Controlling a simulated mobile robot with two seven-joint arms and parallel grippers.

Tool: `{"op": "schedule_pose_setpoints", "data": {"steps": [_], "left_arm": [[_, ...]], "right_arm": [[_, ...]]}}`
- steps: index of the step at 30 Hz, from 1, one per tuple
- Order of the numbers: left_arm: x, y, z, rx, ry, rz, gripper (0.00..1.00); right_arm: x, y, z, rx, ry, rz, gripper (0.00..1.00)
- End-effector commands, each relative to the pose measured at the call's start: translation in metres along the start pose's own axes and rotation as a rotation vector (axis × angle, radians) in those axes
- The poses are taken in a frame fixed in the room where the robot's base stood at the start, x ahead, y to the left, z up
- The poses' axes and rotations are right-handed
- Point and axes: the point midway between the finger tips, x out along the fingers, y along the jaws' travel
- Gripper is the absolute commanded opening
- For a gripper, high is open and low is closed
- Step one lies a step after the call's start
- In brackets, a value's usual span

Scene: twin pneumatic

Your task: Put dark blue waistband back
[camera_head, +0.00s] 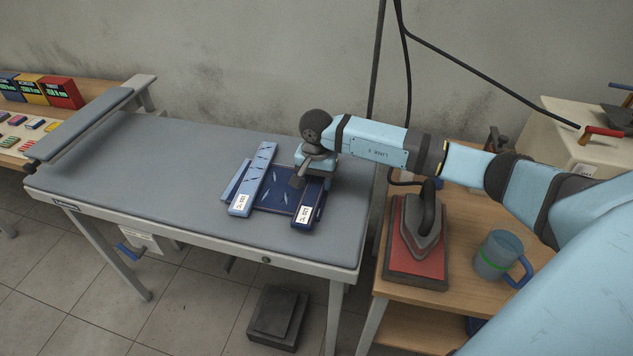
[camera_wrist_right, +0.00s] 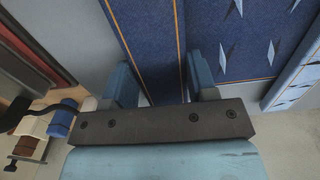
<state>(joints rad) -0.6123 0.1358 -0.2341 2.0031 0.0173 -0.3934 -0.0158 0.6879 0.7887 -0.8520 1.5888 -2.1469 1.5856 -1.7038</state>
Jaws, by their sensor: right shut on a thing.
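The dark blue waistband (camera_head: 313,197) is a long narrow strip with a white label at its near end. It lies at the right edge of a dark blue patterned panel (camera_head: 272,190) on the ironing table. My right gripper (camera_head: 300,180) is over the waistband's far part, whose far end is hidden by the arm. In the right wrist view, the waistband (camera_wrist_right: 145,40) runs between the fingers of the right gripper (camera_wrist_right: 162,82), which is shut on it. A lighter blue strip (camera_head: 254,178) with a label lies along the panel's left side. My left gripper is not in view.
The grey ironing table (camera_head: 150,165) is clear to the left. An iron (camera_head: 418,228) stands on a red pad on the wooden side table (camera_head: 380,285), with a mug (camera_head: 492,255) beside it. Coloured boxes (camera_head: 62,92) stand far left. A pedal (camera_head: 277,315) is on the floor.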

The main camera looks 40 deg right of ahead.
Motion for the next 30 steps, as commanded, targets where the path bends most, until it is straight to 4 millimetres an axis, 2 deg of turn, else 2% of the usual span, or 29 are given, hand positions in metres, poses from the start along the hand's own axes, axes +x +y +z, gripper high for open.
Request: {"op": "schedule_pose_setpoints", "data": {"steps": [3,13,14,17,25,28,30], "left_arm": [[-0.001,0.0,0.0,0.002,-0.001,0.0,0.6],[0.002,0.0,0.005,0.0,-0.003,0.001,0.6],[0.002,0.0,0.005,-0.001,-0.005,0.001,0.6],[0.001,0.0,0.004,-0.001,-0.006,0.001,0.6],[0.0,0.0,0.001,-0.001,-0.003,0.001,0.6],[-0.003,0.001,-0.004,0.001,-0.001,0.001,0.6],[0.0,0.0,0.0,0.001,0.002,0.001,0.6]], "right_arm": [[0.011,0.0,0.0,0.001,0.0,0.0,0.28],[0.016,0.0,0.0,0.0,0.001,0.0,0.28],[0.016,0.0,0.0,0.0,0.0,0.0,0.55],[0.014,0.0,0.0,0.0,0.0,0.0,0.78],[0.013,0.0,0.0,0.0,0.0,0.0,0.78],[0.008,0.0,0.0,0.0,0.0,0.0,0.78],[0.001,0.0,-0.001,0.0,0.002,-0.001,0.78]]}}
